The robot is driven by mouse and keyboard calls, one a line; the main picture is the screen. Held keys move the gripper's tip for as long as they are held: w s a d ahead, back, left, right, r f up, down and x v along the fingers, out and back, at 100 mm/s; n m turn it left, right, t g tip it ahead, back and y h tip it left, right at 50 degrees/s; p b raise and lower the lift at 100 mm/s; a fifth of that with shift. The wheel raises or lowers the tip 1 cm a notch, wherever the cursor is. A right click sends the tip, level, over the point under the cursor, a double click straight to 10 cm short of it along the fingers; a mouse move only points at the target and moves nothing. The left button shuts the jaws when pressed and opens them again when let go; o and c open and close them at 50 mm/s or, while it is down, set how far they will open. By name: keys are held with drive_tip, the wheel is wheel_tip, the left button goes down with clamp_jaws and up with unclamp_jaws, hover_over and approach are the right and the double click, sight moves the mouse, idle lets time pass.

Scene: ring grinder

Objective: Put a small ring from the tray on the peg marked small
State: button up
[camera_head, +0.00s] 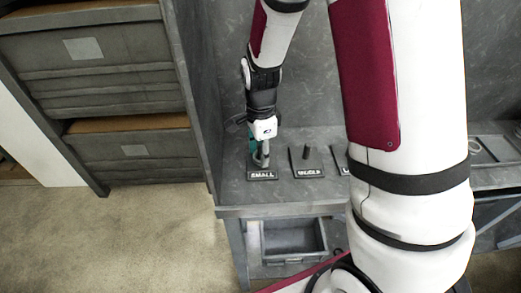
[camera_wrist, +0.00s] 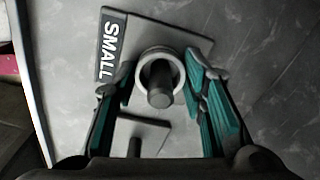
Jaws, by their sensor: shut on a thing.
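The peg marked small (camera_wrist: 160,97) stands on a grey plate with a white SMALL label (camera_wrist: 107,48); this label also shows in the head view (camera_head: 262,175). A small light grey ring (camera_wrist: 145,62) is around this peg in the wrist view. How high it sits on the peg I cannot tell. My gripper (camera_wrist: 163,80) has its teal fingers on both sides of the ring and is shut on it. In the head view my gripper (camera_head: 261,157) is low over the small plate and hides most of the peg.
A second peg (camera_head: 306,153) on its own labelled plate stands to the right, with a third plate (camera_head: 342,160) partly behind my arm. A tray (camera_head: 489,149) with a ring is at the far right.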

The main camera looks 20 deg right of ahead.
drive_tip(key=o, duration=0.9)
drive_tip(key=shift+r+p, duration=2.85)
drive_tip(key=shift+r, duration=2.7)
